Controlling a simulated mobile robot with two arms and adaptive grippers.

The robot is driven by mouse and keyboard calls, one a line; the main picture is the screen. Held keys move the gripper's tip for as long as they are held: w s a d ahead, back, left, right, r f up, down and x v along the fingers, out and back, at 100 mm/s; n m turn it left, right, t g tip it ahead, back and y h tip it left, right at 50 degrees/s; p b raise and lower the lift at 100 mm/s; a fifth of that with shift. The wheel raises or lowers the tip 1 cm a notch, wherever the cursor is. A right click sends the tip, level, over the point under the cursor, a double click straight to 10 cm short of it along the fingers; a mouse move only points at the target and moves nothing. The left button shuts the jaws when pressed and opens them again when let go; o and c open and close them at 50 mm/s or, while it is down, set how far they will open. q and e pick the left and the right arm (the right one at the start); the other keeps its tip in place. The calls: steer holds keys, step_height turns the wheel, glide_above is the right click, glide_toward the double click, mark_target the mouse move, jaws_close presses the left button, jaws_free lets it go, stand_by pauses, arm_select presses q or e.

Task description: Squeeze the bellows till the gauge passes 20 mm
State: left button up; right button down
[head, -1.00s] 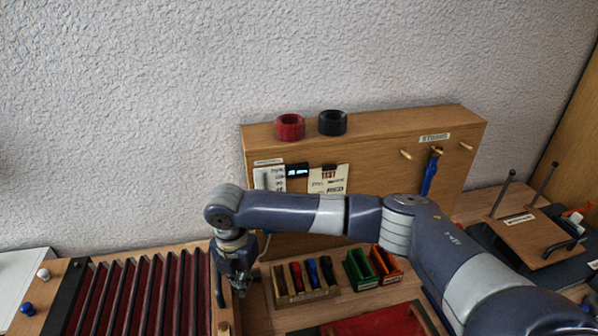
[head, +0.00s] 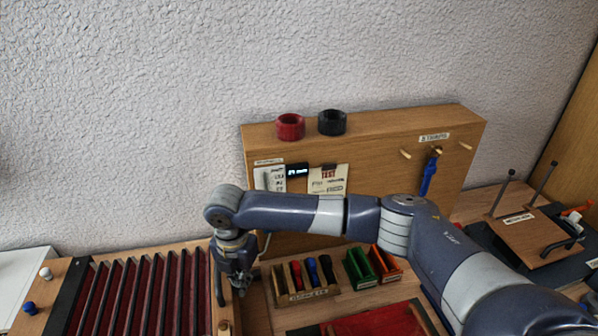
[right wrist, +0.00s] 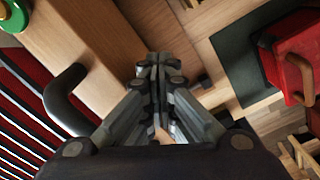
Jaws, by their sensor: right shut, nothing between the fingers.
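The bellows (head: 150,293), with dark red cloth and dark slats in a wooden frame, lie at the lower left of the head view; their slats also show at the left of the right wrist view (right wrist: 27,112). A dark handle (head: 218,286) stands at their right end and also shows in the right wrist view (right wrist: 68,100). My right gripper (head: 241,290) is shut and empty, pointing down just right of the handle, apart from it. In the wrist view its fingers (right wrist: 158,62) are together. The gauge (head: 297,171) is a small lit display on the wooden panel; its digits are too small to read surely.
A wooden panel (head: 370,130) stands against the wall with a red ring (head: 290,127) and a black ring (head: 332,122) on top. A small wooden rack (head: 304,295) and green (head: 359,268) and orange (head: 385,263) boxes sit right of my gripper. My right arm crosses in front of the panel.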

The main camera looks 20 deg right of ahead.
steer(key=shift+a+p, duration=0.35)
steer(key=shift+p, duration=0.55)
stand_by(1.4)
steer(key=shift+d+p, duration=0.3)
steer(key=shift+p, duration=0.05)
steer(key=shift+s+d+p, duration=0.15)
steer(key=shift+d+p, duration=0.3)
steer(key=shift+d, duration=0.3)
steer(key=shift+s+d+p, duration=0.15)
steer(key=shift+d+p, duration=0.25)
steer(key=shift+d, duration=0.35)
step_height(320, 180, up, 8)
steer(key=p, duration=0.2)
steer(key=shift+p, duration=0.3)
stand_by(0.4)
